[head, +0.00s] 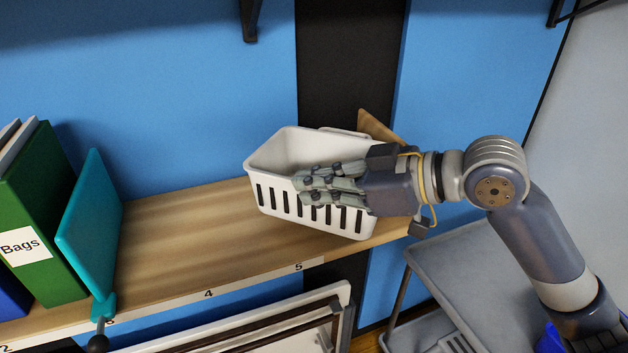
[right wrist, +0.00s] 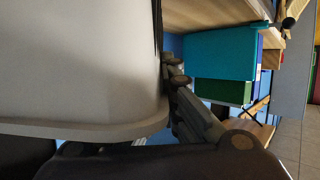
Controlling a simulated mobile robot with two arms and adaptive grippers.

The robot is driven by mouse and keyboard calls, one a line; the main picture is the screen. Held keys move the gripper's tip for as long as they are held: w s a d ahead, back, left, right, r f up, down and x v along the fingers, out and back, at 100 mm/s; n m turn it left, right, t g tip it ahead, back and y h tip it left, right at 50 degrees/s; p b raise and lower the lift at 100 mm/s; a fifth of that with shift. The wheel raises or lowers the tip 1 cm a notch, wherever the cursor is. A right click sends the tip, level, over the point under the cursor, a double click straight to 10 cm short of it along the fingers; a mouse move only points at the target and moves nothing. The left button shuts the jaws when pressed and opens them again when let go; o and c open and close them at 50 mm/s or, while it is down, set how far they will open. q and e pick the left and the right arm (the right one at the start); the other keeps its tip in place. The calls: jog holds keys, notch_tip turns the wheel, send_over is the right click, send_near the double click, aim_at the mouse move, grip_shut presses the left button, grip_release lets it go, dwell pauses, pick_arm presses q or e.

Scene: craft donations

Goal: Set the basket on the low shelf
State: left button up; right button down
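The white slotted basket (head: 280,195) is at the right end of a wooden shelf board (head: 170,240), slightly turned. I cannot tell whether its base touches the board. My right gripper (head: 330,186) reaches in from the right, its fingers closed around the basket's near wall and rim. In the right wrist view the basket's pale wall (right wrist: 80,60) fills the upper left, with a dark finger (right wrist: 190,105) against its edge; the other finger is hidden. My left gripper is not in view.
A teal upright panel (head: 90,230) and a green binder (head: 40,210) labelled "Bags" stand at the shelf's left. Bare board lies between panel and basket. A wooden piece (head: 378,127) shows behind the basket. A grey cart (head: 470,265) stands below right.

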jog(key=w, duration=0.3)
jog(key=shift+p, duration=0.3)
notch_tip(320, 180, down, 2)
jog(key=shift+f+p, duration=0.2)
jog(key=shift+p, duration=0.25)
jog(key=shift+f, duration=0.6)
jog(key=c, duration=1.8)
grip_release()
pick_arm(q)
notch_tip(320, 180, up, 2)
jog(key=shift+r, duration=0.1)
pick_arm(e)
jog(key=b+v, duration=0.3)
jog(key=v, duration=0.7)
jog(key=shift+s+d, duration=0.15)
jog(key=shift+d, duration=0.25)
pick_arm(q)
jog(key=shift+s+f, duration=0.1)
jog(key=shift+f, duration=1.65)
pick_arm(e)
jog(key=shift+s+d+r, duration=0.3)
jog(key=shift+d+r, duration=0.1)
